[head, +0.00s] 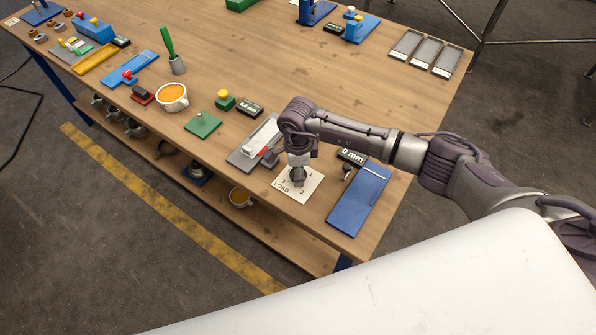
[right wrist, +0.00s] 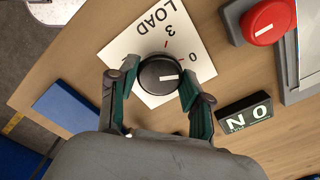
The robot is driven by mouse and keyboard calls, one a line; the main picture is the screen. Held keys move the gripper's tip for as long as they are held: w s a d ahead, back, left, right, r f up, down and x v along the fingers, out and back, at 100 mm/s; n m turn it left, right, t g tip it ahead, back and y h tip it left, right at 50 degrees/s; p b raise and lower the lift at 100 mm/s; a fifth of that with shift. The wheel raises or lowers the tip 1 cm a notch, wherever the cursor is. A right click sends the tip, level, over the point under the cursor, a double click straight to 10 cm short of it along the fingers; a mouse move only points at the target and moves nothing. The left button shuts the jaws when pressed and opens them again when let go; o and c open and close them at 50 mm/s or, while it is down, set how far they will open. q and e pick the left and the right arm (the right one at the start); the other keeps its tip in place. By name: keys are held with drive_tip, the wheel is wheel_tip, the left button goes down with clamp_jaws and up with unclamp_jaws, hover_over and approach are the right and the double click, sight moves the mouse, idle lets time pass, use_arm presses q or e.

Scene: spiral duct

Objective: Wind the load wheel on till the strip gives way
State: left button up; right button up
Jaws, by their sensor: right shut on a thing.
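The load wheel (right wrist: 160,76) is a round black knob with a white mark, on a white plate (right wrist: 112,54) lettered LOAD. In the right wrist view its mark points right, a little below the printed 0. My right gripper (right wrist: 157,92) has its two fingers on either side of the knob and is shut on it. In the head view this gripper (head: 297,175) stands over the LOAD plate (head: 312,190) near the table's front edge and covers the wheel. I cannot make out the strip for certain. My left gripper is not in view.
In the head view, another display (head: 352,156) reads 0 mm, by a blue plate (head: 358,198).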

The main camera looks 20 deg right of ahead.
drive_tip(key=m+b, duration=0.2)
drive_tip(key=m, duration=0.3)
drive_tip(key=shift+f+b, duration=0.1)
drive_tip(key=shift+b, duration=0.2)
drive_tip(key=m+b, duration=0.2)
drive_tip(key=m, duration=0.4)
drive_tip(key=m+b, duration=0.1)
drive_tip(key=m, duration=0.5)
drive_tip(key=shift+b, duration=0.35)
drive_tip(key=m, duration=0.6)
drive_tip(key=shift+b, duration=0.3)
drive_tip(key=o, duration=1.2)
drive_tip(key=shift+c, duration=0.2)
drive_tip(key=shift+r, duration=0.2)
